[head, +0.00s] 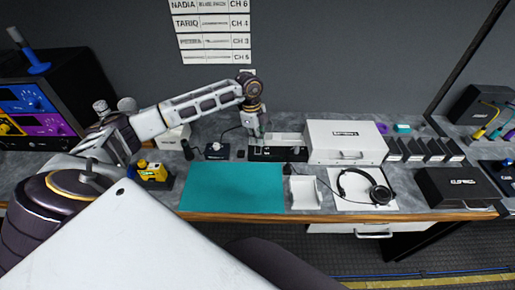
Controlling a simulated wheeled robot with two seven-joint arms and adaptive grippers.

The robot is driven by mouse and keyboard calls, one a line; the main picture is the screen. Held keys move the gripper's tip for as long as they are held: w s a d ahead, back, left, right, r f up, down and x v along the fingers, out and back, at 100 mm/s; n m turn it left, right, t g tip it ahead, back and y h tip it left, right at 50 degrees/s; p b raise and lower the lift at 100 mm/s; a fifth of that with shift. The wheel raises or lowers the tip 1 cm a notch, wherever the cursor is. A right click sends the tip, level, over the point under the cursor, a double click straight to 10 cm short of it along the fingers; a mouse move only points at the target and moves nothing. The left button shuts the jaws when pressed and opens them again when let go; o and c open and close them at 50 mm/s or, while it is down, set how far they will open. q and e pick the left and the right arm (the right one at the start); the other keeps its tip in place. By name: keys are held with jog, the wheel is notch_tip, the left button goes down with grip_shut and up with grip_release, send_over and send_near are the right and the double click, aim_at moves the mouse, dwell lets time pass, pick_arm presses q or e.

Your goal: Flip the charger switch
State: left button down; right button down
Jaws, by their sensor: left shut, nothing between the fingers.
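My left arm reaches in from the left and bends down over the back of the bench. My left gripper (259,134) is small in the head view, shut and empty, and points down. It is just above the rear left part of a black, low unit that looks like the charger (262,154). I cannot make out a switch on it, and I cannot tell whether the fingertips touch it. My right gripper is not in view.
A white case (345,142) stands close right of the charger. A teal mat (232,187) lies in front, with a white tray (304,192) and headphones (365,186) to its right. A yellow device (153,172) stands at left. The mat is clear.

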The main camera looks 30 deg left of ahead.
pick_arm(q)
jog(key=shift+r+p, duration=0.85)
jog(key=shift+r, duration=0.55)
jog(key=shift+s+f, duration=0.1)
